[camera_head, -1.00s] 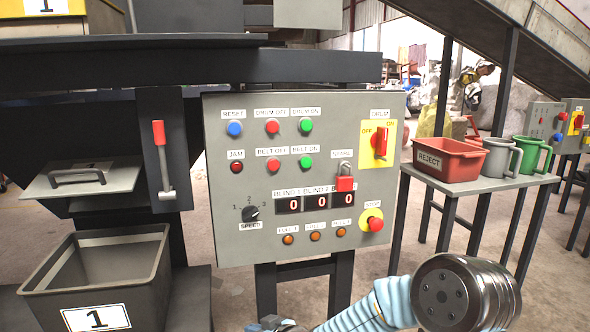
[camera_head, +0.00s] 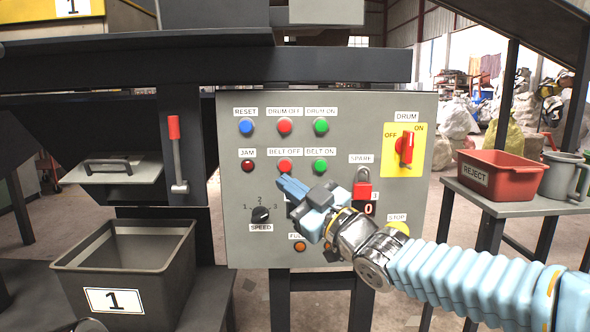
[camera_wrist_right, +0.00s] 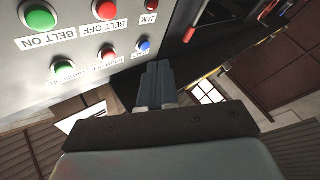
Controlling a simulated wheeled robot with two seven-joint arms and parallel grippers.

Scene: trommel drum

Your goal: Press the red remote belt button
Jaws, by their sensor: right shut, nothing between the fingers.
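A grey control panel (camera_head: 232,225) faces me. Its red BELT OFF button (camera_head: 285,166) is in the middle row, left of the green BELT ON button (camera_head: 320,166). The BELT OFF button also shows upside down at the top of the wrist view (camera_wrist_right: 105,9). No label I can read says "remote". My right gripper (camera_head: 283,183) is shut and empty, its tips just below the BELT OFF button in the head view. In the wrist view its fingers (camera_wrist_right: 158,75) stand apart from the buttons. My left gripper is not in view.
A red lever (camera_head: 174,128) and a grey bin (camera_head: 125,262) are left of the panel. A red reject bin (camera_head: 500,172) stands on a table at right. My right arm hides the panel's lower right, including most of the displays and STOP button.

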